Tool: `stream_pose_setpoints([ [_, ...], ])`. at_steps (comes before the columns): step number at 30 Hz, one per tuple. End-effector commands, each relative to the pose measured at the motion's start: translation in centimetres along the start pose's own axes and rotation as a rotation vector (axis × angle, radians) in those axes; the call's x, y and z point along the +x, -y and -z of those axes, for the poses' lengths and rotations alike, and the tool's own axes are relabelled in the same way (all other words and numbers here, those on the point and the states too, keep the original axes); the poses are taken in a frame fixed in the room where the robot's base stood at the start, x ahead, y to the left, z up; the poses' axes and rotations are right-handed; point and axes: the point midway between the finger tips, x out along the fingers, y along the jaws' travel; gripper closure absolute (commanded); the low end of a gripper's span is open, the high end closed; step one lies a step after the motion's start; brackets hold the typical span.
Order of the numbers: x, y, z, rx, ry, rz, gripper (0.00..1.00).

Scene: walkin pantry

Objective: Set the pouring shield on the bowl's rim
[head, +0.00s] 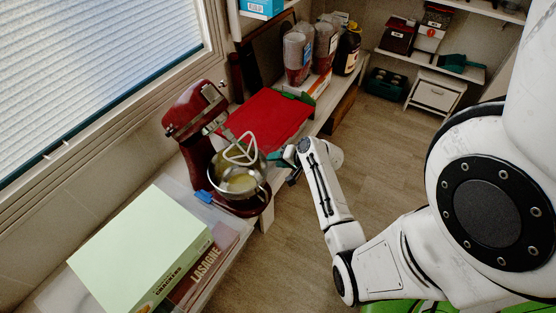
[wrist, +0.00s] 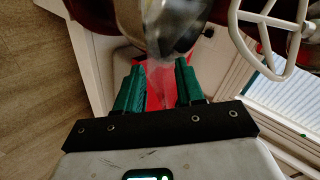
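The steel bowl (head: 240,188) sits on the red stand mixer (head: 193,127), whose head is tilted up. Yellowish contents show inside, and a pale beater (head: 240,150) hangs over the bowl; the beater also shows at the top right of the wrist view (wrist: 268,42). My gripper (head: 284,160) is just right of the bowl.
A red sheet (head: 270,122) lies on the shelf behind the mixer. A crackers box (head: 143,248) and a lasagne box (head: 206,268) stand in front. Clear cups (head: 297,55) and a dark bottle (head: 347,50) stand at the back. The floor on the right is open.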

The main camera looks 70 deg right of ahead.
Motion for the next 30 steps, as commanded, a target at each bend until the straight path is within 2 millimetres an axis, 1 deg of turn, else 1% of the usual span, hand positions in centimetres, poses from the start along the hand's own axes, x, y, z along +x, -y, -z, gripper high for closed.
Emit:
stream_pose_setpoints([
  [7,-0.1,0.0,0.0,0.000,0.001,-0.001,0.62],
  [10,-0.8,0.1,0.0,0.000,0.000,-0.001,0.62],
  [14,-2.8,0.1,0.0,0.001,-0.001,-0.001,0.62],
  [21,-7.5,0.1,0.1,0.000,-0.001,-0.001,0.62],
  [24,-9.0,0.1,0.0,-0.001,-0.001,-0.001,0.62],
  [27,-10.1,0.1,0.0,0.000,0.000,-0.001,0.62],
  [30,-10.6,0.0,0.0,0.000,0.000,0.000,0.62],
])
